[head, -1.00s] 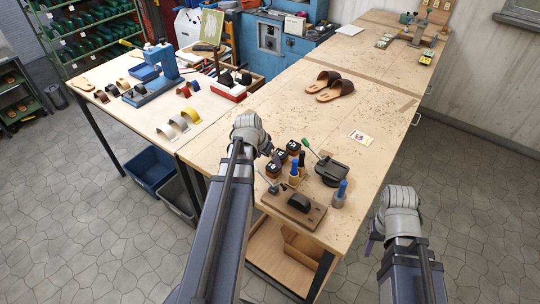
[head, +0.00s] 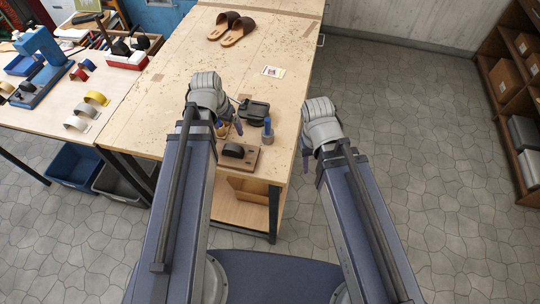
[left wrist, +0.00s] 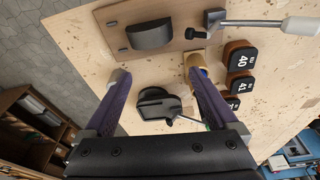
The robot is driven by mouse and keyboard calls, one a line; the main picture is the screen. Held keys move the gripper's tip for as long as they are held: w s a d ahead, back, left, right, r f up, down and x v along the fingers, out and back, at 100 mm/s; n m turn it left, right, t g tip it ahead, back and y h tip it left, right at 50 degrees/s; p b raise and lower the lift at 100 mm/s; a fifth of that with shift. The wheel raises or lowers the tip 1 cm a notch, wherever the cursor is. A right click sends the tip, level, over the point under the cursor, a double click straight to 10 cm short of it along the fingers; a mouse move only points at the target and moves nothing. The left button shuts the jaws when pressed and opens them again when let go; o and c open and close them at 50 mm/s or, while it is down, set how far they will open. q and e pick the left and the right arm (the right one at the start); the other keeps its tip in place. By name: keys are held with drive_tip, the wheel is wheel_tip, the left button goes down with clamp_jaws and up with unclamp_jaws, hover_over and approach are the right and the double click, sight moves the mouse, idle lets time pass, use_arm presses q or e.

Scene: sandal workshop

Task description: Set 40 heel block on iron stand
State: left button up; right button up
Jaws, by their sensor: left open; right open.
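Heel block 40 (left wrist: 240,57) is a brown block with a black numbered top, lying in a row with block 41 (left wrist: 240,86) and another in the left wrist view. My left gripper (left wrist: 157,72) is open and empty above the table, with the block row just right of its right finger. A black metal piece that looks like the iron stand (left wrist: 155,103) shows between the fingers, and in the head view (head: 254,110). In the head view my left wrist hides the blocks and most of the left gripper (head: 229,128). My right gripper (head: 305,155) is open beyond the table's right edge.
A wooden board (head: 248,162) with a black rounded piece (head: 234,150) lies at the table's front edge. A hammer-like tool (left wrist: 255,23) lies near block 40. Sandals (head: 231,28) and a card (head: 273,71) lie farther back.

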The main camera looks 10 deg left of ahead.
use_arm(q)
drive_tip(key=s+d+g+y, duration=0.1)
drive_tip(key=s+d, duration=0.4)
drive_tip(key=d, duration=0.3)
drive_tip(key=s+d+m+g, duration=0.1)
drive_tip(key=s+d, duration=0.3)
drive_tip(key=d, duration=0.4)
drive_tip(key=shift+s+f+y, duration=0.15)
drive_tip(key=shift+s+y, duration=0.25)
